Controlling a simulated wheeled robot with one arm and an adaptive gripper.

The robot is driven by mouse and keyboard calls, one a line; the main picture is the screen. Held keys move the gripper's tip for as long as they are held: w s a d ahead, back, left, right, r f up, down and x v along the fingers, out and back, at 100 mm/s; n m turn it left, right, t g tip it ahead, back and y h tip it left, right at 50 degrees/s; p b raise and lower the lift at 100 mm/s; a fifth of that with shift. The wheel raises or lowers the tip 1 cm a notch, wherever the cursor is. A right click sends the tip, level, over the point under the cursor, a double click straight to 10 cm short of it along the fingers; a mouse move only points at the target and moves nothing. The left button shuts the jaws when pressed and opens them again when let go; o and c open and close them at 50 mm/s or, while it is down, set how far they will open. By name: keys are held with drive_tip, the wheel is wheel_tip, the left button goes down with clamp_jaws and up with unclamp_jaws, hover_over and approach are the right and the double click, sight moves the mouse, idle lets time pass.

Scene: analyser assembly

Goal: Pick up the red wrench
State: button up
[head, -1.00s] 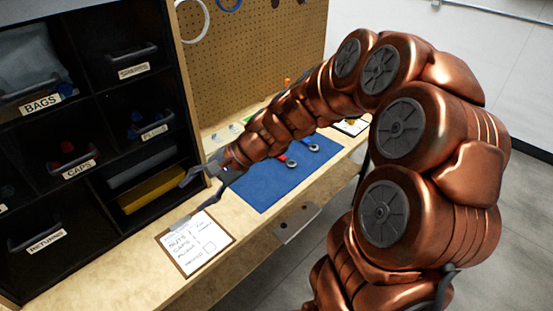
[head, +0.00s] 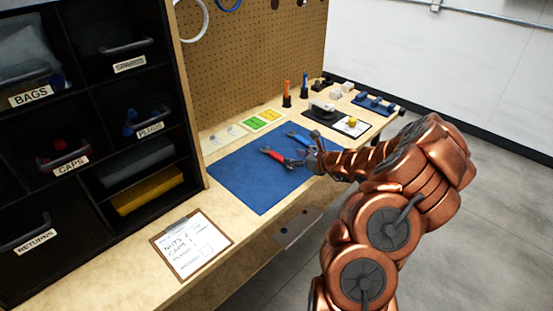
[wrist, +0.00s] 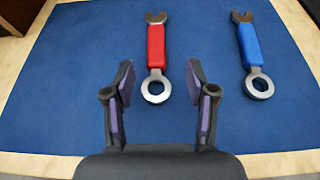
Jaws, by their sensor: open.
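The red wrench (head: 274,154) lies on the blue mat (head: 250,187), with a red handle and grey ends. In the wrist view the red wrench (wrist: 156,50) has its open jaw end far and its ring end near. Its ring end lies just beyond and between my gripper's fingertips. My gripper (head: 306,152) is open and empty at the mat's right side; in the wrist view my gripper (wrist: 160,80) shows both fingers apart. A blue wrench (head: 300,138) lies beside the red one, partly hidden by my gripper, and the blue wrench (wrist: 250,50) lies to the right in the wrist view.
A shelf of labelled bins (head: 95,90) stands at the left. A clipboard (head: 190,243) lies at the front of the bench. Coloured cards (head: 263,119), two upright tools (head: 296,92) and a dark tray of parts (head: 375,104) are behind the mat. The mat's left part is clear.

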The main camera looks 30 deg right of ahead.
sight(278, 155)
drive_tip(key=shift+a+p+x, duration=0.15)
drive_tip(key=shift+p+x, duration=0.2)
drive_tip(key=shift+x, duration=1.55)
drive_tip(key=shift+a+p+x, duration=0.15)
drive_tip(key=shift+p+x, duration=0.2)
drive_tip(key=shift+x, duration=1.55)
drive_tip(key=shift+r, duration=0.1)
clamp_jaws()
